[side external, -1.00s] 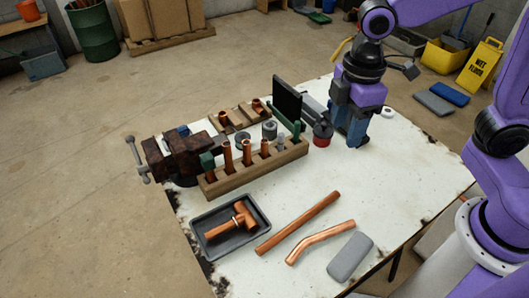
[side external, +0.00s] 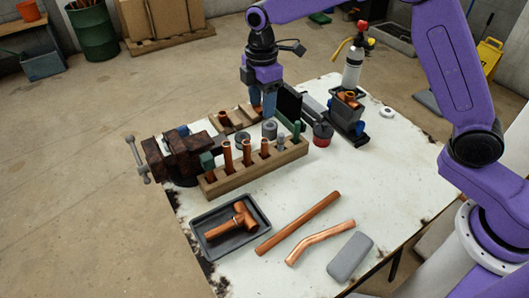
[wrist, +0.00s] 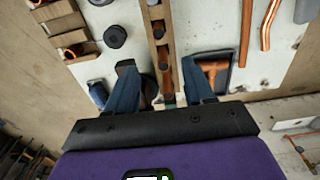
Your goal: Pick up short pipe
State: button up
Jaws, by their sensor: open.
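Several copper pipes stand upright in a wooden rack (side external: 258,166) in the middle of the table. Among them are a tall left pipe (side external: 228,157) and a shorter-looking one (side external: 265,148); I cannot tell which is the short pipe. My gripper (side external: 263,108) points down above the area behind the rack, apart from the pipes. In the wrist view, my gripper (wrist: 162,80) has its blue fingers spread and empty. The rack (wrist: 158,48) and its pipes show between and beyond them. The lower end of the rack is partly hidden by my gripper.
A rusty vise (side external: 180,153) stands left of the rack. In front lie a black tray (side external: 207,247) with a copper tee, a straight pipe (side external: 298,223), a bent pipe (side external: 320,240) and a grey block (side external: 350,255). A dark bin (side external: 347,120) and spray bottle (side external: 353,68) stand at the back right.

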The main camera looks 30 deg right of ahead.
aim_at(265, 140)
notch_tip(265, 140, down, 11)
jog(key=shift+r, duration=0.2)
jog(key=shift+d+f, duration=0.2)
jog(key=shift+f, duration=1.15)
jog(key=shift+d+f, duration=0.2)
jog(key=shift+f, duration=1.15)
grip_shut()
